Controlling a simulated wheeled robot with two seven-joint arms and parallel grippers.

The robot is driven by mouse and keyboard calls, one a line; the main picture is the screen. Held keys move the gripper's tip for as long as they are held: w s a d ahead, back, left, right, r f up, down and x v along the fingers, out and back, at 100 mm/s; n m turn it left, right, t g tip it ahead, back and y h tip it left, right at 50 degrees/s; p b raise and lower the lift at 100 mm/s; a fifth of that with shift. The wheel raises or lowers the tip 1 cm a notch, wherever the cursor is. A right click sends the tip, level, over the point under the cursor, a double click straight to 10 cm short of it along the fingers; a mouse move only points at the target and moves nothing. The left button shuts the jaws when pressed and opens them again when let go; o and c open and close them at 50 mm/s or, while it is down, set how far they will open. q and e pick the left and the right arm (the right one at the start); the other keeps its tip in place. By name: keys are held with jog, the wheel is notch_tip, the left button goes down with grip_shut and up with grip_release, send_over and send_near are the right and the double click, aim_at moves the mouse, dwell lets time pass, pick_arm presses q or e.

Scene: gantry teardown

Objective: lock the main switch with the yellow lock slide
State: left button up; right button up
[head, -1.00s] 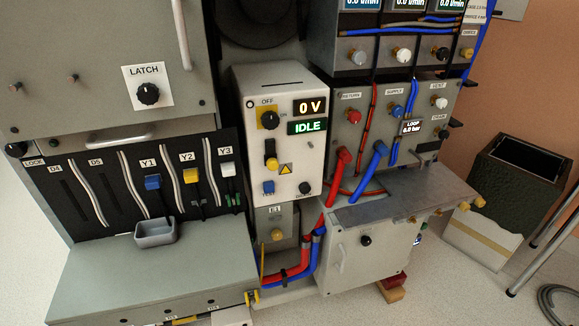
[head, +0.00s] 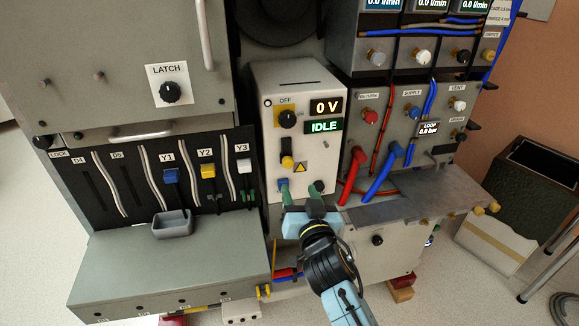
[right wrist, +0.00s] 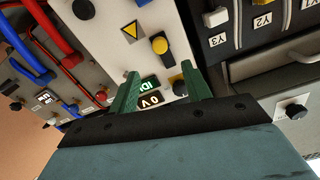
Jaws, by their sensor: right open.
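The main switch (head: 287,119) is a black knob on a yellow plate marked OFF on a pale panel; it also shows in the right wrist view (right wrist: 178,83). The yellow lock slide (head: 287,162) sits below it in a short black vertical slot, and it shows in the right wrist view (right wrist: 159,45). My right gripper (head: 301,190) is in front of the panel's lower part, below the slide, open with nothing between its green fingers. In the right wrist view, its fingertips (right wrist: 160,68) point toward the panel with the slide between and beyond them. My left gripper is not in view.
Displays (head: 325,107) beside the switch read 0 V and IDLE. A blue button (head: 283,183) is partly behind the gripper. Red and blue hoses (head: 382,175) stand close to the right. A grey tray (head: 172,225) is at the left.

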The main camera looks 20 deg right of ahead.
aim_at(289, 164)
jog(key=w, duration=0.7)
jog(key=w+b, duration=0.1)
jog(key=w, duration=0.3)
jog(key=shift+d, duration=0.3)
jog(key=shift+s, duration=0.1)
grip_shut()
